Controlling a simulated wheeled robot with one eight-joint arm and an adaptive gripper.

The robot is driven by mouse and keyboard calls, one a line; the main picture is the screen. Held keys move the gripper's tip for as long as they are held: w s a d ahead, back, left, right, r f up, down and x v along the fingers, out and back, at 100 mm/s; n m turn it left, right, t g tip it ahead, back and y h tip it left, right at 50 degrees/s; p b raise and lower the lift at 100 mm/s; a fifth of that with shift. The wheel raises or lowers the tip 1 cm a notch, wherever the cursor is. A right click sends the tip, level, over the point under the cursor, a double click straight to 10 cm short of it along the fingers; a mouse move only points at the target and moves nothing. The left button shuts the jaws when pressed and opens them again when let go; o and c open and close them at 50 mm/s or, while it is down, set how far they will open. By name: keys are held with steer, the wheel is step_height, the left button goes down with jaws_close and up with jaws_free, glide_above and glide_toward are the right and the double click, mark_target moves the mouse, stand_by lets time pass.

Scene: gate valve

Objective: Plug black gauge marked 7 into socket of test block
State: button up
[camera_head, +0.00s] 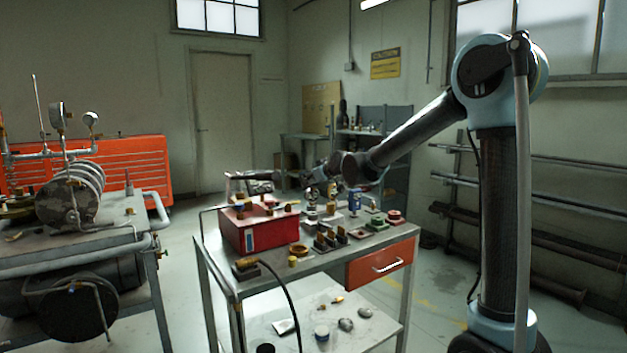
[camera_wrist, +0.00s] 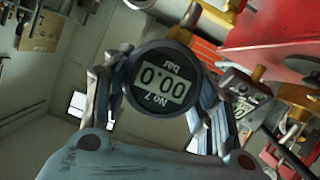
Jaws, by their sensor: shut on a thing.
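The black gauge marked 7 (camera_wrist: 163,82) fills the middle of the wrist view. Its round display reads 0.00 bar and appears upside down there. My gripper (camera_wrist: 158,92) is shut on it, with one finger on each side. In the head view, my gripper (camera_head: 318,180) is above the back part of the bench and small; the gauge is hard to make out there. The test block cannot be singled out with certainty. A red box (camera_head: 247,232) with brass fittings on top stands at the bench's left and also shows at upper right in the wrist view (camera_wrist: 270,25).
The metal bench (camera_head: 318,262) also carries a brass-ended hose (camera_head: 247,264), upright brass-topped pieces (camera_head: 326,241), and green and red parts at its right. A red drawer (camera_head: 380,265) hangs below. A pipe rig (camera_head: 75,205) stands left. Air above the bench front is free.

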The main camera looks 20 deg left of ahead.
mark_target(313, 191)
steer(key=shift+d+f, duration=0.1)
steer(key=shift+f, duration=2.8)
steer(key=shift+s, duration=0.1)
steer(key=shift+f, duration=1.75)
steer(key=o, duration=1.3)
steer(key=shift+c, duration=0.2)
steer(key=v, duration=1.1)
steer(key=shift+s+d, duration=0.25)
steer(key=shift+s, duration=0.05)
